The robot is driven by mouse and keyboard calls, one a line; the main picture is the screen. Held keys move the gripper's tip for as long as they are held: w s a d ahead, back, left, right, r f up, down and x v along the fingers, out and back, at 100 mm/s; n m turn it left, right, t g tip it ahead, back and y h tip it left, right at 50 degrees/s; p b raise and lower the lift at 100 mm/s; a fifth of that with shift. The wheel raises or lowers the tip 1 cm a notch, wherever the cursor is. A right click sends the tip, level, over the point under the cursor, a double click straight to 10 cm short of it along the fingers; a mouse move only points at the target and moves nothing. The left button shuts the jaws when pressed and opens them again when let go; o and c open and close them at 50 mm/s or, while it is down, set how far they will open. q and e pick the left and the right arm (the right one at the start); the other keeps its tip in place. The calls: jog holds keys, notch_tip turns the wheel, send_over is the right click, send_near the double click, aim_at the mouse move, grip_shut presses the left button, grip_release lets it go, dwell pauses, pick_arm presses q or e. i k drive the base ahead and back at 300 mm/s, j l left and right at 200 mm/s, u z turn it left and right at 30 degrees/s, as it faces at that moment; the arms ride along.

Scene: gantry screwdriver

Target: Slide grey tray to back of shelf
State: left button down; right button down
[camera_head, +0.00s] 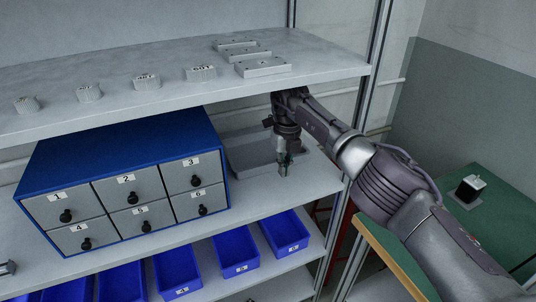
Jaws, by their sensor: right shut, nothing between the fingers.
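The grey tray (250,153) lies on the middle shelf (262,197), just right of the blue drawer cabinet. Its back part is in the shade under the upper shelf, and my right arm hides part of its right side. My right gripper (284,170) points down at the tray's front right area, with its fingers shut and empty. I cannot tell whether the fingertips touch the tray. My left gripper cannot be made out.
The blue cabinet (120,128) with numbered grey drawers stands close left of the tray. The upper shelf (130,70) hangs above, with several small grey parts on it. Blue bins (235,250) line the lower shelf. A rack post (345,225) stands at right, before a green table (490,215).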

aim_at(252, 153)
jog(key=i+j, duration=0.2)
jog(key=i, duration=0.2)
jog(key=i+j, duration=0.25)
jog(key=i, duration=0.15)
